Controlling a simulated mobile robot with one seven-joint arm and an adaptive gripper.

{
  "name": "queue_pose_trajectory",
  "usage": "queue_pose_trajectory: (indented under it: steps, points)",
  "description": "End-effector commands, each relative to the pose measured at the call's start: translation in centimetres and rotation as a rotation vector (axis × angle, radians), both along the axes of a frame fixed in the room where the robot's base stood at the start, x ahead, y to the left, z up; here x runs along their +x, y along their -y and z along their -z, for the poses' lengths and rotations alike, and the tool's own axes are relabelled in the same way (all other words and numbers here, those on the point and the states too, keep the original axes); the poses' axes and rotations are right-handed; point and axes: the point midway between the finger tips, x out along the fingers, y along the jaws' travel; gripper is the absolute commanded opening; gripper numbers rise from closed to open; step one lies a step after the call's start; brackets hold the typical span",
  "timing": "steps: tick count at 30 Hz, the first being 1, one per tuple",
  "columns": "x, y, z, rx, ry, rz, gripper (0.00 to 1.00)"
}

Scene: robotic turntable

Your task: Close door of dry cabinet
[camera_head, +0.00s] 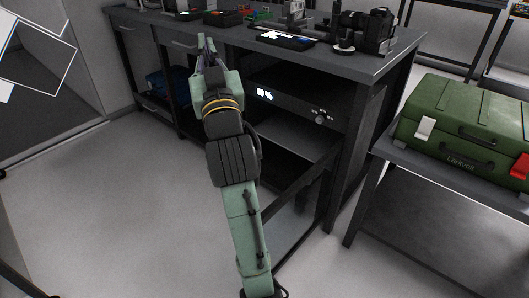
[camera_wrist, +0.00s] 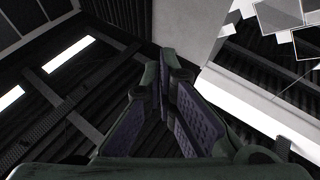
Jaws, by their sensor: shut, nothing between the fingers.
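The dry cabinet (camera_head: 285,103) is under the dark workbench, with a lit white display and a knob on its black front panel. Its dark-framed glass door (camera_head: 301,182) stands open in the head view, swung out toward the floor in front. My arm hides part of the door's near side. My gripper (camera_head: 205,42) is raised at bench-top height, left of the cabinet and apart from the door. In the wrist view my gripper (camera_wrist: 168,62) has its fingers together, with nothing between them.
The workbench (camera_head: 345,63) carries tools and a microscope-like device (camera_head: 367,31). A green case (camera_head: 465,125) sits on a side table at right, close to the open door. A blue item (camera_head: 168,82) lies on a lower shelf at left. The floor at left is clear.

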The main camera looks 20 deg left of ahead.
Motion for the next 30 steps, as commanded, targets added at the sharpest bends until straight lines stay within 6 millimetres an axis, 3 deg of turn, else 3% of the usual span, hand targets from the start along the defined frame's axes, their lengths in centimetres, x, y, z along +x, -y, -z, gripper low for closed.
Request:
queue_pose_trajectory:
  steps: [1, 2, 5, 7, 8, 10, 11, 12, 14, 15, 18, 21, 24, 27, 28, 30]
  points:
    - [3.1, 2.5, -1.1, -0.016, -0.074, 0.057, 0.0]
    - [4.7, 3.8, -0.5, -0.024, -0.119, 0.083, 0.0]
    - [9.5, 8.9, 2.0, -0.029, -0.289, 0.163, 0.0]
    - [12.3, 12.8, 4.9, -0.012, -0.44, 0.207, 0.0]
    - [13.3, 14.6, 6.5, 0.004, -0.514, 0.222, 0.0]
    - [14.9, 19.0, 11.4, 0.072, -0.727, 0.242, 0.0]
    - [15.1, 21.0, 14.1, 0.121, -0.838, 0.244, 0.0]
    - [14.8, 23.4, 18.4, 0.21, -1.008, 0.235, 0.0]
    - [12.9, 25.9, 25.2, 0.38, -1.27, 0.198, 0.0]
    - [10.8, 26.9, 29.5, 0.518, -1.446, 0.159, 0.0]
    - [4.6, 27.3, 37.7, 0.887, -1.833, 0.028, 0.0]
    - [-1.7, 26.8, 42.1, 1.257, -2.14, -0.135, 0.0]
    - [-6.7, 26.5, 43.8, 1.574, -2.354, -0.316, 0.0]
    - [-10.2, 26.6, 44.1, 1.802, -2.48, -0.479, 0.0]
    - [-10.9, 26.7, 44.1, -1.835, 2.48, 0.515, 0.0]
    - [-12.1, 26.9, 44.0, -1.808, 2.378, 0.555, 0.0]
